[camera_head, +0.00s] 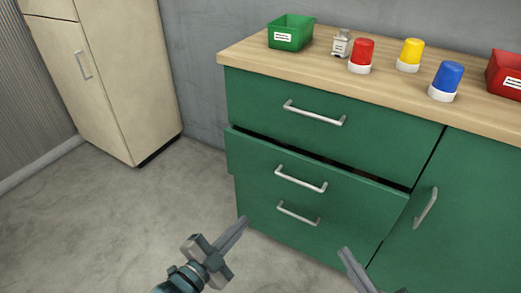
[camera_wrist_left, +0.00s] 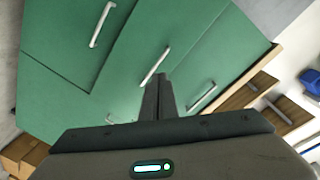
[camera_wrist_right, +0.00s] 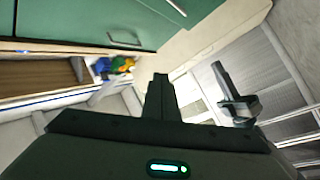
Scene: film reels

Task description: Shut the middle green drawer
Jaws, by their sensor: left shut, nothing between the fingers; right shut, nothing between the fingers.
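The green cabinet's middle drawer (camera_head: 250,162) is pulled out a little, with a dark gap along its top edge below the flush top drawer (camera_head: 255,100). Its silver handle (camera_head: 301,180) is above the lower drawer's handle (camera_head: 298,214). My left gripper (camera_head: 243,220) is shut and empty, in front of the cabinet, low and left of the handles; its closed fingers also show in the left wrist view (camera_wrist_left: 157,78), with green fronts and handles beyond. My right gripper (camera_head: 345,252) is shut and empty at the bottom of the head view, right of my left gripper.
A cabinet door (camera_head: 450,220) with a slanted handle is right of the drawers. A beige cabinet (camera_head: 120,75) stands left. The floor (camera_head: 130,215) between is clear.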

